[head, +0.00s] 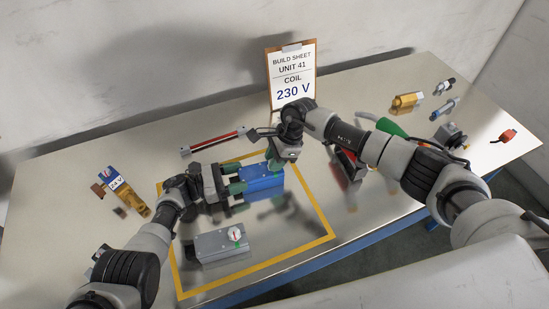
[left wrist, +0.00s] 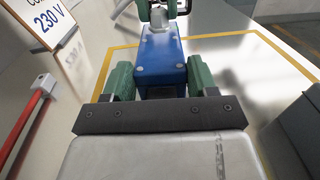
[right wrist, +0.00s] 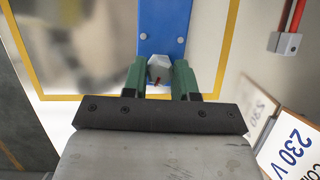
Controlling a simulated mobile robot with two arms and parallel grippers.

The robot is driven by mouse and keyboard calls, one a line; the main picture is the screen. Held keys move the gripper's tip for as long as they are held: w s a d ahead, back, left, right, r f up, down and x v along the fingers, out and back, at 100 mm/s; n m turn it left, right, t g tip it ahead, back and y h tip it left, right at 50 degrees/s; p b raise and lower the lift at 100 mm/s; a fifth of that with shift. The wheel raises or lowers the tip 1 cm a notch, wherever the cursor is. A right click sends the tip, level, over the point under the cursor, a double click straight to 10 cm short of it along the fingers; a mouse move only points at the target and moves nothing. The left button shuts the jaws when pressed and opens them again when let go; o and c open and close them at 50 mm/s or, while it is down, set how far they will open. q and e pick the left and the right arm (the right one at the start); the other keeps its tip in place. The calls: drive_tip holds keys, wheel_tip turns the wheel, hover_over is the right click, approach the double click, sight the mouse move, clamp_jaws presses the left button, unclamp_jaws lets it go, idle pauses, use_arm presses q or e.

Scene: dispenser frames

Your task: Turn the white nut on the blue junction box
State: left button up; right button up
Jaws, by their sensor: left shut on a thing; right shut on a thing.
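The blue junction box (head: 263,186) lies inside the yellow outline on the table. My left gripper (head: 238,195) is shut on its left end; in the left wrist view the green fingers flank the blue box (left wrist: 160,60). My right gripper (head: 277,162) comes down over the right end of the box. In the right wrist view its green fingers are shut on the white nut (right wrist: 158,70), which has a small red mark, beside the blue box (right wrist: 165,25). The nut is hidden in the head view.
A grey box with a white dial (head: 222,243) stands nearer, inside the outline. A red-striped bar (head: 216,142) lies behind. A build sheet (head: 291,75) reads "UNIT 41, COIL 230 V". A 24 V part (head: 118,185) lies left; brass (head: 407,101) and other fittings lie right.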

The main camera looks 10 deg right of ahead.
drive_tip(key=m+t, duration=0.1)
drive_tip(key=m, duration=0.2)
drive_tip(key=shift+m+t, duration=0.3)
drive_tip(key=shift+m, duration=0.1)
drive_tip(key=m+t, duration=0.1)
drive_tip(key=m, duration=0.2)
drive_tip(key=shift+s+m+h, duration=0.15)
drive_tip(key=shift+m+h, duration=0.15)
drive_tip(key=shift+h, duration=0.1)
drive_tip(key=m+t+h, duration=0.1)
drive_tip(key=m, duration=0.3)
drive_tip(key=shift+a, duration=0.1)
drive_tip(key=shift+m+t+h, duration=0.5)
drive_tip(key=shift+m+h, duration=0.1)
drive_tip(key=shift+m, duration=1.1)
drive_tip(key=o, duration=0.9)
drive_tip(key=shift+o, duration=0.2)
